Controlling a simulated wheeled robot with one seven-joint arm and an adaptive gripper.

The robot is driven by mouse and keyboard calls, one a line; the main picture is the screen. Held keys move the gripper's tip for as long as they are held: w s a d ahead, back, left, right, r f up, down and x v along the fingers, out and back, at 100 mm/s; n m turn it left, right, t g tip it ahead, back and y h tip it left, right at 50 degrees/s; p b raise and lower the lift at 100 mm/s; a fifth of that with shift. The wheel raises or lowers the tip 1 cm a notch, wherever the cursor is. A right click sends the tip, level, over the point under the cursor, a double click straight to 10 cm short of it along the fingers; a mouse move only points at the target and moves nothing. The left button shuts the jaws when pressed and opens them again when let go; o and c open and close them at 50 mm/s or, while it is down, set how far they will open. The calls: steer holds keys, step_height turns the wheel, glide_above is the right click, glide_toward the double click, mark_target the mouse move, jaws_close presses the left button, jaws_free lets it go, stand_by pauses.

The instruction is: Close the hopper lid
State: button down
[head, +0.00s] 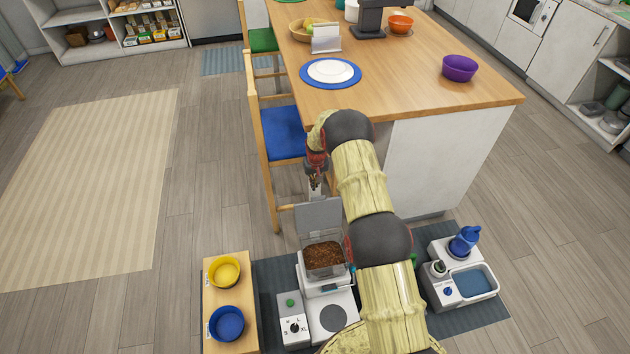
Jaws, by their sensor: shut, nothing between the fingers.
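The hopper (323,262) is a clear bin full of brown kibble on top of a white feeder (330,300). Its grey lid (318,216) stands up, open, at the far edge of the bin. My gripper (315,190) points down just beyond the upper edge of the lid, on its far side. Its fingers look closed and hold nothing. I cannot tell whether the fingertips touch the lid. My arm covers the area right of the hopper.
A low wooden stand with a yellow bowl (224,271) and a blue bowl (228,322) is left of the feeder. A water dispenser (465,275) stands to the right. A chair with a blue seat (283,132) and the wooden island (420,75) are beyond my gripper.

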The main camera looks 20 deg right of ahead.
steer(key=s, duration=0.4)
steer(key=shift+a+r+b, duration=0.4)
steer(key=t+p, duration=0.3)
steer(key=p, duration=0.2)
glide_toward(321, 201)
step_height(321, 201, down, 4)
steer(key=a, duration=0.1)
steer(key=s+a+f+b, duration=0.25)
steer(key=s+f, duration=0.25)
steer(key=s, duration=0.7)
steer(key=s+a+f+t+b, duration=0.1)
steer(key=s+f+b, duration=0.3)
steer(key=f, duration=0.4)
steer(key=s+a+f+t+h+b, duration=0.1)
steer(key=s+f+t+b, duration=0.1)
steer(key=s+f+b, duration=0.2)
step_height(321, 201, down, 4)
steer(key=shift+s+r+b, duration=0.1)
steer(key=shift+s+b, duration=0.2)
